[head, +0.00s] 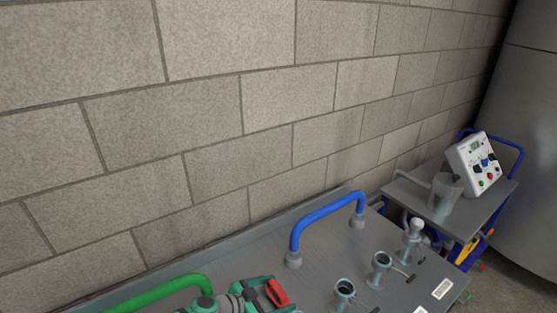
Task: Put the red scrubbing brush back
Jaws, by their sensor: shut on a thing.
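My gripper (266,295) is at the bottom edge of the head view, over the grey bench top. It is shut on a red thing, which I take to be the red scrubbing brush (278,291). Only a small red part of it shows beside the teal and grey parts of my arm. Its bristles and the fingertips are not clearly visible. No marked place for the brush can be made out.
The grey bench (330,255) carries a blue bent pipe (325,212), a green bent pipe (160,290) and several metal fittings (381,265). A block wall (200,120) stands close behind. A trolley (470,212) at right holds a metal jug (444,192) and a white control box (478,163).

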